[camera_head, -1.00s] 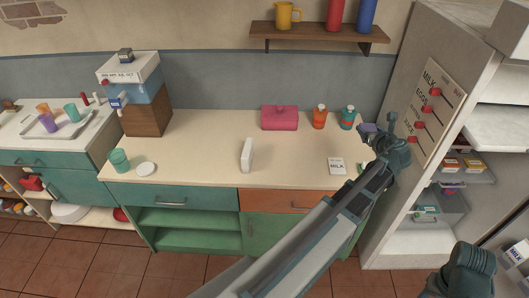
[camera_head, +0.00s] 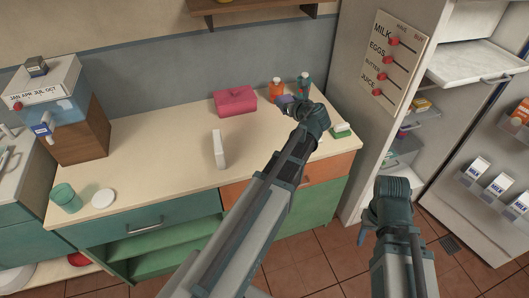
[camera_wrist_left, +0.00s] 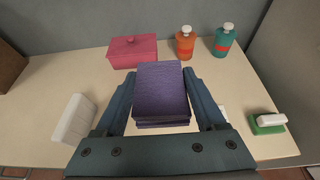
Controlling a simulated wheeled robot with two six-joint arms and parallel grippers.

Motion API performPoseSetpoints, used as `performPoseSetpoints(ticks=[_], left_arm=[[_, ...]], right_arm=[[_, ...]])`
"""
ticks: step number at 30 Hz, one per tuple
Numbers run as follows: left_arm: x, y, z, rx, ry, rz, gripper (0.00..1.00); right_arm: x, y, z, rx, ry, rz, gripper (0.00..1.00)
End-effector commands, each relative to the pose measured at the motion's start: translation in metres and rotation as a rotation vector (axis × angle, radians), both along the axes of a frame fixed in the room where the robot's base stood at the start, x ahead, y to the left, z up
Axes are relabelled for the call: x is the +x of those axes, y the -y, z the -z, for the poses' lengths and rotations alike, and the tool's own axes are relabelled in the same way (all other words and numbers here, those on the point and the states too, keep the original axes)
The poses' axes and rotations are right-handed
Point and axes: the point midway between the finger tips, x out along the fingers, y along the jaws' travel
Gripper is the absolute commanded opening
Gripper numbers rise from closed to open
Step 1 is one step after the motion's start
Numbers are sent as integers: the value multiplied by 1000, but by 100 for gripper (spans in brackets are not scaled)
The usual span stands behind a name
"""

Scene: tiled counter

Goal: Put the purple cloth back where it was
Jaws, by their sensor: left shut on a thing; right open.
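The purple cloth (camera_head: 284,102) is a small folded block. It is held between the fingers of my left gripper (camera_head: 292,104), above the back right part of the counter in front of the bottles. In the left wrist view the cloth (camera_wrist_left: 160,88) fills the space between both fingers of the left gripper (camera_wrist_left: 160,108). Whether it touches the counter, I cannot tell. My right gripper (camera_head: 388,200) is open and empty, in front of the fridge and clear of the counter.
A pink box (camera_head: 235,101), an orange bottle (camera_head: 276,88) and a teal bottle (camera_head: 303,82) stand at the back. A white block (camera_head: 218,149) stands mid-counter. A green-and-white sponge-like item (camera_wrist_left: 268,122) lies at right.

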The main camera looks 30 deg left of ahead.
Motion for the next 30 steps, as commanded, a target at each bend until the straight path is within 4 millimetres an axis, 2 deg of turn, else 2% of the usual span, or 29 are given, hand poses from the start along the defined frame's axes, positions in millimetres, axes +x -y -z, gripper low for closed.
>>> performPoseSetpoints(ticks=[1,3,9,15,21,27,30], left_arm=[[-4,9,36,0,0,3,27],[-7,19,58,0,-1,4,27],[-18,46,118,-1,-1,4,27],[-26,66,161,1,1,5,27],[-31,77,181,2,1,4,27],[-32,79,183,1,2,4,27],[-32,74,183,1,2,2,27]], right_arm=[[0,0,36,0,0,0,50],[0,0,58,0,0,0,50],[0,0,118,0,0,0,50],[0,0,162,0,0,0,50],[0,0,181,0,0,0,50],[0,0,183,0,0,0,50],[0,0,183,0,0,0,50]])
